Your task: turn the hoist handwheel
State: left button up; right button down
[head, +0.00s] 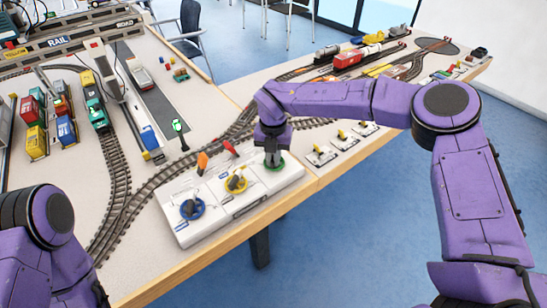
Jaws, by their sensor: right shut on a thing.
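A white control box (217,215) lies at the front edge of the table. It carries a blue handwheel (192,208), a yellow handwheel (236,184) and a green handwheel (280,166); their labels are too small to read, so I cannot tell which is the hoist one. My right gripper (272,158) points down at the green handwheel and is shut on its grey upright knob. The fingers hide part of this wheel. My left arm shows at the lower left, but its gripper is not in view.
An orange lever (202,160) and a red lever (230,147) stand behind the handwheels. Model tracks (118,180) curve around the box. Small switches (343,138) sit to its right. Cranes and coloured containers (33,128) fill the left. The floor in front is clear.

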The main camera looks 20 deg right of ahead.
jog(key=shift+w+r, duration=0.1)
jog(key=c, duration=1.2)
grip_release()
jog(key=shift+o, duration=0.2)
notch_tip(320, 180, up, 10)
jog(key=b, duration=0.1)
jog(key=shift+r, duration=0.25)
